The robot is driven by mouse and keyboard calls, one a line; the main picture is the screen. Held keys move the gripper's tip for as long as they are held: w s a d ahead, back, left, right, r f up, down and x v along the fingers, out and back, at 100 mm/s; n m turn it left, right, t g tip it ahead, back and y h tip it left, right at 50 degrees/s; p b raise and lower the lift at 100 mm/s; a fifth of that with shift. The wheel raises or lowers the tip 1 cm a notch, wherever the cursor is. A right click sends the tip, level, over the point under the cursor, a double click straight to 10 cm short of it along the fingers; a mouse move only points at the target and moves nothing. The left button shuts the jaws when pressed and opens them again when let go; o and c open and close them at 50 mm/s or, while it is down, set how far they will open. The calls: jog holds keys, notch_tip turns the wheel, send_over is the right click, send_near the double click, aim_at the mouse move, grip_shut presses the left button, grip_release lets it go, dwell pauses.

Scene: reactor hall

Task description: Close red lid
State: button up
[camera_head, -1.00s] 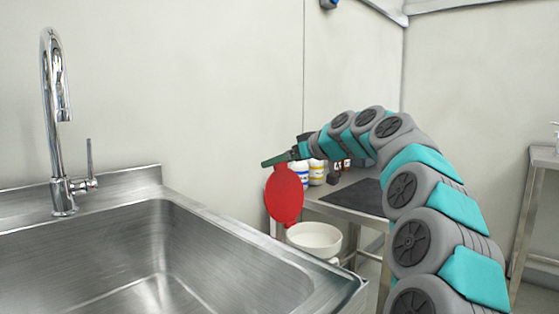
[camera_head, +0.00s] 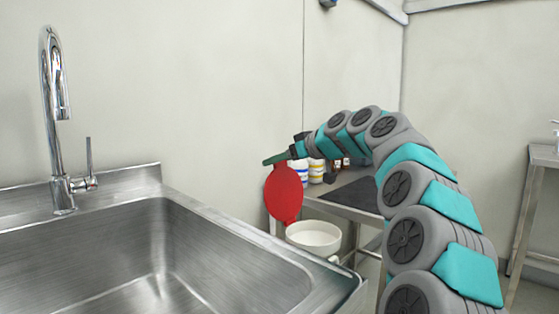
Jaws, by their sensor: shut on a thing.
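The red lid (camera_head: 284,194) is a round disc that stands upright, just left of and above a white round bowl-like container (camera_head: 314,236). The container's top is open. My gripper (camera_head: 275,159) is at the lid's upper edge, its dark green fingers pointing left. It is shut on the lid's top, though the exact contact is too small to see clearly.
A steel sink (camera_head: 150,262) with a tall faucet (camera_head: 55,125) fills the left front. A metal table (camera_head: 362,206) with a dark mat (camera_head: 352,197) and several small bottles (camera_head: 317,170) stands behind the container. Another metal table (camera_head: 543,156) is at the far right.

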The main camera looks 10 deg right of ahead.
grip_shut()
jog(key=shift+f, duration=0.1)
